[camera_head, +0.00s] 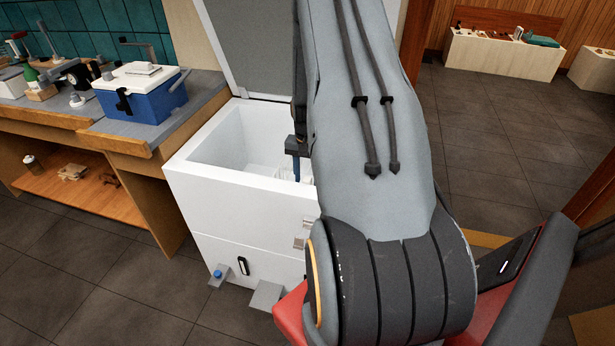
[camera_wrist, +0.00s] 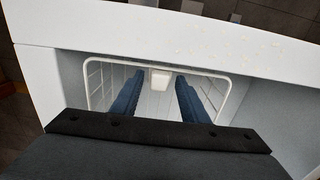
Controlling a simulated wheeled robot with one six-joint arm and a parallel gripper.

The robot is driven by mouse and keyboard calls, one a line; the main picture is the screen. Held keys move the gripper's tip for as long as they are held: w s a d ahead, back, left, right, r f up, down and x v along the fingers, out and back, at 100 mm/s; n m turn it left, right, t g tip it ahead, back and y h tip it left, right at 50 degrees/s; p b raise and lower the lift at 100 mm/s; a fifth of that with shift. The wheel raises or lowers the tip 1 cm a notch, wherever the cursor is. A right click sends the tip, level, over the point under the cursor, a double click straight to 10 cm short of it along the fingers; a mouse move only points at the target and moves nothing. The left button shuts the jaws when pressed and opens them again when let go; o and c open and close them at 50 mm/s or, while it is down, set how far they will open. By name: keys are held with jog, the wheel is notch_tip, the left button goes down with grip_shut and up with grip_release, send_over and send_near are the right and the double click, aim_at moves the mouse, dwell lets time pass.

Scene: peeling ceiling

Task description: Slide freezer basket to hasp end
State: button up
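The white chest freezer (camera_head: 240,205) stands open, its lid (camera_head: 252,50) raised at the back. The white wire basket (camera_wrist: 88,84) is inside it. In the wrist view its rim spans the opening, with a small white tab (camera_wrist: 160,81) at the middle of the far side. In the head view my arm hides most of the basket. My gripper (camera_wrist: 159,77) reaches down into the freezer. Its two blue fingers are apart, one on each side of the tab, with a visible gap to each. Small metal fittings (camera_head: 300,243), perhaps the hasp, sit on the freezer's front, partly hidden by my arm.
A workbench (camera_head: 150,135) with a blue and white cooler (camera_head: 142,92) stands left of the freezer. A grey pedal-like piece (camera_head: 266,295) sits at the freezer's foot. Tiled floor is open at the right. The freezer walls close in around my gripper.

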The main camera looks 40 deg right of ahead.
jog(key=shift+r, duration=0.1)
jog(key=shift+r+b, duration=1.15)
jog(key=shift+r, duration=2.65)
